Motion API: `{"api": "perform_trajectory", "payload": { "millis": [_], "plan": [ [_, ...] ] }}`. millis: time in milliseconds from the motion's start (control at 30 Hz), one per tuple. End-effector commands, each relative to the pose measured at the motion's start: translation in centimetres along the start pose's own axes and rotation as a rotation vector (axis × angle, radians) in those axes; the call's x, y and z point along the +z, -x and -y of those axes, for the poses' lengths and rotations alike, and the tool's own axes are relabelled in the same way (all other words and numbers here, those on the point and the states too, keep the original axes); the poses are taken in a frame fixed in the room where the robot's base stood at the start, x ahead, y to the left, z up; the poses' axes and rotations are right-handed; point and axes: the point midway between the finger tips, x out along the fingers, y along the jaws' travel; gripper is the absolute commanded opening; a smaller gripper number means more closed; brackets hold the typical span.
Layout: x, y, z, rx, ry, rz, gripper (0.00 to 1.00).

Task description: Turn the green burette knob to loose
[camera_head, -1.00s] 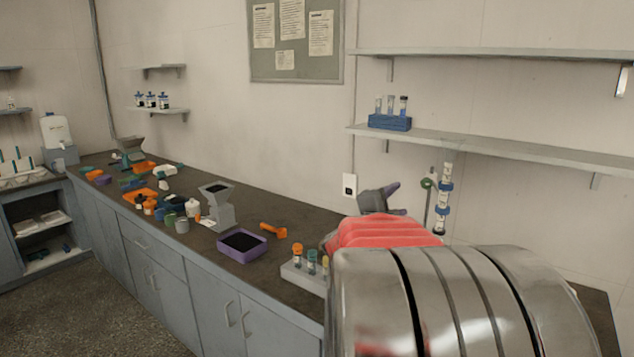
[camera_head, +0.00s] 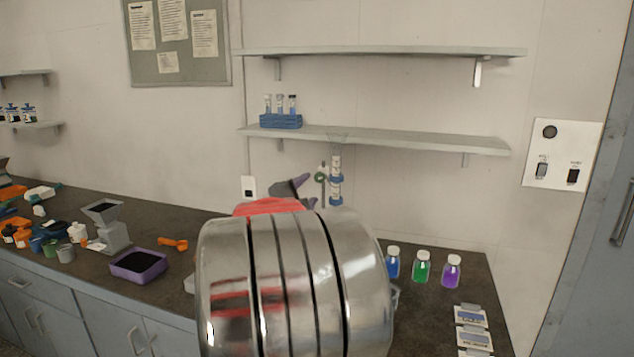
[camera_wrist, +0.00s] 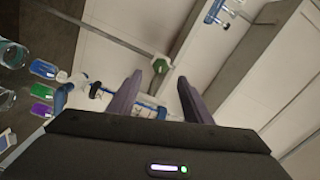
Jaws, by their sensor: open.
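The green burette knob (camera_head: 320,177) sits on a thin upright stand beside the burette (camera_head: 336,180), below the lower wall shelf. In the wrist view the green knob (camera_wrist: 160,66) is ahead of the fingers, above the gap between them. My gripper (camera_head: 304,190) is open and empty, left of the knob in the head view; its fingers also show in the wrist view (camera_wrist: 158,92). The fingers look apart from the knob. The arm hides the lower part of the stand and the counter around its foot.
Blue, green and purple bottles (camera_head: 422,266) stand on the counter to the right. A blue test tube rack (camera_head: 281,121) sits on the lower shelf (camera_head: 400,139) above the gripper. A purple tray (camera_head: 138,265) and an orange tool (camera_head: 173,243) lie to the left.

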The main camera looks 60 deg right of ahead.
Motion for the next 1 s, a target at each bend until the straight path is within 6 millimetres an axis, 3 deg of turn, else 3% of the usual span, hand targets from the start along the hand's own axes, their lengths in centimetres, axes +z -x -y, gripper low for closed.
{"api": "perform_trajectory", "payload": {
  "millis": [600,1000],
  "plan": [
    [0.0,-8.0,0.0,0.000,0.000,-0.001,0.45],
    [0.0,-8.8,0.0,0.000,0.000,0.000,0.45]
  ]
}}
